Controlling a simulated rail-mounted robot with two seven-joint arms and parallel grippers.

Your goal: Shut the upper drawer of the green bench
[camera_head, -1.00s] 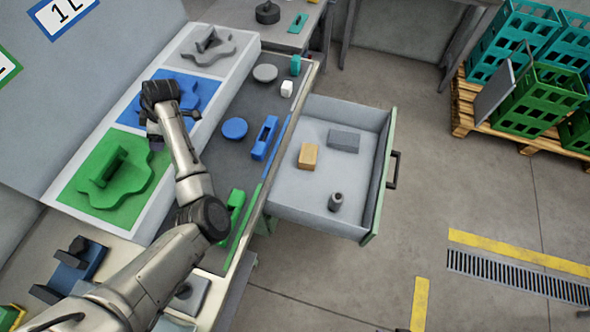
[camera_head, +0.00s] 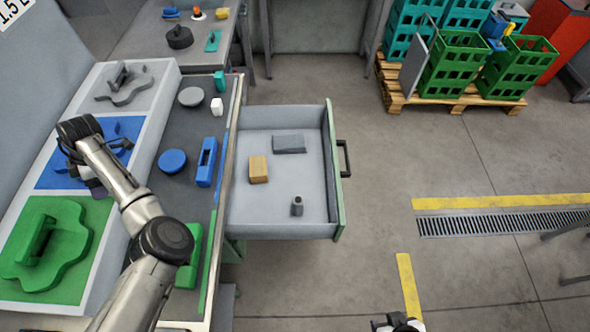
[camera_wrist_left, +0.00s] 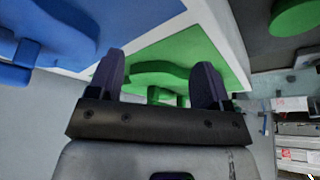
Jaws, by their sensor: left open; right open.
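The upper drawer (camera_head: 238,192) of the green bench is pulled out to the right in the head view. Its green front (camera_head: 336,165) carries a dark bar handle (camera_head: 345,158). A tan block, a grey block and a small dark cylinder lie inside the drawer. My left gripper (camera_head: 92,180) is over the blue and green panels at the left, well away from the drawer. In the left wrist view my left gripper (camera_wrist_left: 160,85) has its fingers apart, with nothing between them held. My right gripper (camera_head: 398,322) shows only partly at the bottom edge, right of the drawer; its fingers are hard to make out.
Blue, white and green parts lie on the bench top (camera_head: 190,125) beside the drawer. Green crates (camera_head: 455,70) stand on a pallet (camera_head: 440,98) at the back right. The floor (camera_head: 390,170) right of the drawer is clear, with a grating (camera_head: 500,222) farther right.

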